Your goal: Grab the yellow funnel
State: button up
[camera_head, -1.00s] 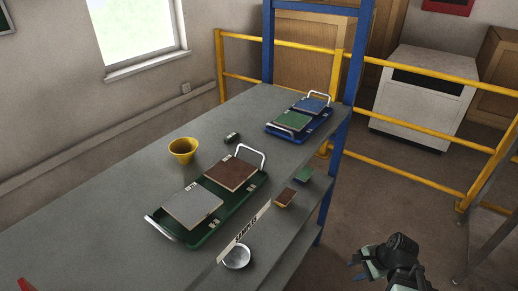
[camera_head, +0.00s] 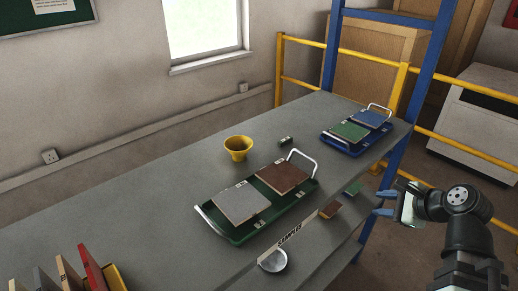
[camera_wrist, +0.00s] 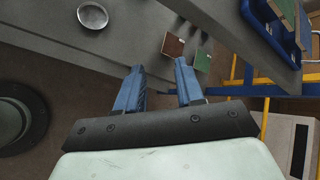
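The yellow funnel (camera_head: 238,149) stands on the grey table near its far side, behind the green tray, in the head view. It is not seen in the wrist view. My gripper (camera_head: 383,202) is at the right, off the table's front edge and well apart from the funnel. In the wrist view the two blue fingers of my gripper (camera_wrist: 156,85) are spread apart with nothing between them.
The green tray (camera_head: 238,238) holds a grey and a brown tile. The blue tray (camera_head: 353,149) holds a green and a blue tile. A small dark object (camera_head: 286,141) lies right of the funnel. A metal dish (camera_head: 273,261) and small tile samples (camera_head: 330,209) sit along the front.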

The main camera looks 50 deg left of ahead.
jog(key=s+a+r+n, duration=0.2)
jog(key=s+a+r, duration=0.3)
jog(key=a+r, duration=0.45)
jog(key=n+g+h, duration=0.2)
jog(key=n, duration=0.6)
send_near(246, 150)
jog(key=x, duration=0.5)
jog(key=shift+w+a+r, duration=0.1)
jog(key=shift+w+a, duration=0.3)
jog(key=shift+x, duration=2.85)
jog(key=shift+s+d, duration=0.15)
jog(key=shift+d, duration=0.05)
jog(key=shift+c, duration=0.4)
grip_shut()
